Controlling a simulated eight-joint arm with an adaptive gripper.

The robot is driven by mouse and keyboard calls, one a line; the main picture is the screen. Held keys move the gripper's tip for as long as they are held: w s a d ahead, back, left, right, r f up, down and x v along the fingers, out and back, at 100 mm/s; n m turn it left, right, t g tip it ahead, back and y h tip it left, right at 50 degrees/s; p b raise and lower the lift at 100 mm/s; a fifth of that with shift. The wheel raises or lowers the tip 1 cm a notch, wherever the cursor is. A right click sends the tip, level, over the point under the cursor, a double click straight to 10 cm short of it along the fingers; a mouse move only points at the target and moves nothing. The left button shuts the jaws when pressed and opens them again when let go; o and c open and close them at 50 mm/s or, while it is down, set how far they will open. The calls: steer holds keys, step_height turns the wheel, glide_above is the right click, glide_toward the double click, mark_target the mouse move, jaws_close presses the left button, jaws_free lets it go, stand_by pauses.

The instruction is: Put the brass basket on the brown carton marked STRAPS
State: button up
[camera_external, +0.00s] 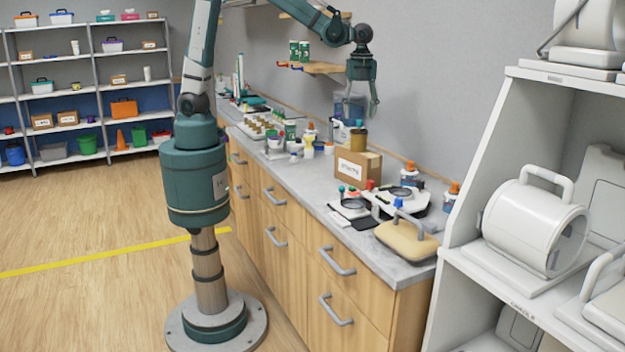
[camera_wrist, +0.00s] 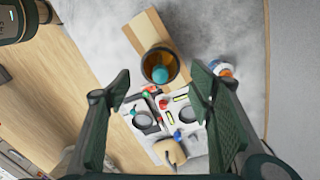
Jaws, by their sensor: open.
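The brass basket (camera_external: 358,140) appears to stand upright on top of the brown carton (camera_external: 371,168), whose white label faces the front; its lettering is too small to read surely. In the wrist view, the round basket (camera_wrist: 149,68) overlaps one end of the carton (camera_wrist: 147,30), and a teal object (camera_wrist: 160,74) shows within its rim. My gripper (camera_external: 364,104) hangs above the basket, its fingers spread and apart from it. In the wrist view, my open gripper (camera_wrist: 160,84) has nothing between its fingertips.
Dark-handled pans or scales (camera_external: 403,191) and a tan block with a grey handle (camera_external: 407,240) lie on the grey counter right of the carton. Bottles and small jars (camera_external: 309,140) stand to its left. A wall shelf (camera_external: 318,67) and white rack (camera_external: 470,210) flank the area.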

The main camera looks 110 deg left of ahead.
steer(key=shift+s+d+r, duration=0.25)
steer(key=shift+s+r, duration=0.05)
steer(key=shift+s, duration=0.05)
steer(key=s+d+r+n+t, duration=0.3)
steer(key=s+d+r+n, duration=0.4)
steer(key=s, duration=0.5)
steer(key=s+d+n+t, duration=0.4)
steer(key=s+d+n, duration=0.2)
steer(key=s, duration=0.7)
steer(key=shift+s+d, duration=0.35)
steer(key=shift+d, duration=0.1)
steer(key=shift+f, duration=0.15)
step_height(320, 180, down, 11)
steer(key=b, duration=1.1)
steer(key=shift+f+b, duration=0.2)
steer(key=shift+b, duration=0.15)
